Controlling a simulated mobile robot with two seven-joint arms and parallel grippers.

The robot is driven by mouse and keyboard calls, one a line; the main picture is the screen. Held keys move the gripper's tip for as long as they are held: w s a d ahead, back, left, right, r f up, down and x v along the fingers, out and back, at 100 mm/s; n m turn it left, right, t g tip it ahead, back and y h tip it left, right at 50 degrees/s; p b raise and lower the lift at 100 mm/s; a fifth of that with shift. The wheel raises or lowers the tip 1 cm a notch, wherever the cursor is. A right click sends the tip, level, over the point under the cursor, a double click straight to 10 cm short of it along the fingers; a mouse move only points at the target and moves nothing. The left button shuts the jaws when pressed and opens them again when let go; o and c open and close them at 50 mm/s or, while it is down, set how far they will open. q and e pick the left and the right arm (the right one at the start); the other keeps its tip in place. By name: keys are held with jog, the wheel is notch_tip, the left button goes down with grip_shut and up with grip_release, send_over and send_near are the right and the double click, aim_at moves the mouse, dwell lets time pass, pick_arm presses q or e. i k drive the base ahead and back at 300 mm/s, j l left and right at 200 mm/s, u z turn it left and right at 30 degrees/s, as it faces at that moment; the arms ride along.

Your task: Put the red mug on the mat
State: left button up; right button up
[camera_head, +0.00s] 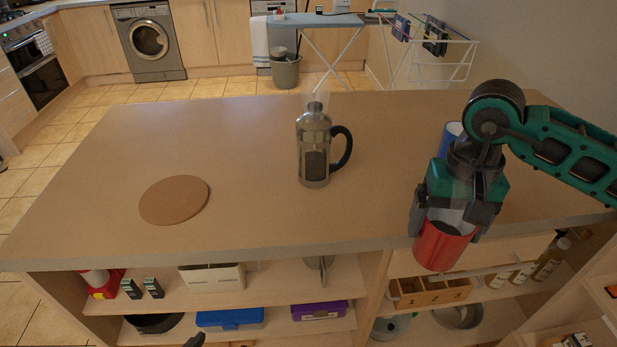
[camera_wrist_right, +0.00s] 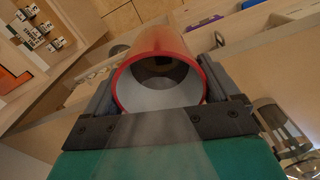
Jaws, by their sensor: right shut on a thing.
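The red mug (camera_head: 443,247) is held in my right gripper (camera_head: 450,222). Its pale inside and open mouth face the gripper. In the right wrist view the mug (camera_wrist_right: 160,45) sits between the two fingers (camera_wrist_right: 158,105), which are shut on it. In the head view the mug overlaps the counter's front edge at the right, with the shelves behind its lower part. The mat (camera_head: 175,199), a round flat brown disc, lies bare on the left of the counter, far from the mug. My left gripper is not clearly in view.
A glass coffee press (camera_head: 313,150) with a dark handle stands on the counter (camera_head: 250,130) between the mat and my right gripper. A blue cup (camera_head: 452,132) stands partly hidden behind my right arm. The counter around the mat is clear. Filled shelves (camera_head: 270,292) lie below.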

aim_at(175, 191)
jog(key=u, duration=0.65)
jog(key=i+u, duration=0.15)
jog(key=u, duration=0.25)
jog(key=i+j+u, duration=0.1)
jog(key=u, duration=0.25)
jog(key=i, duration=0.25)
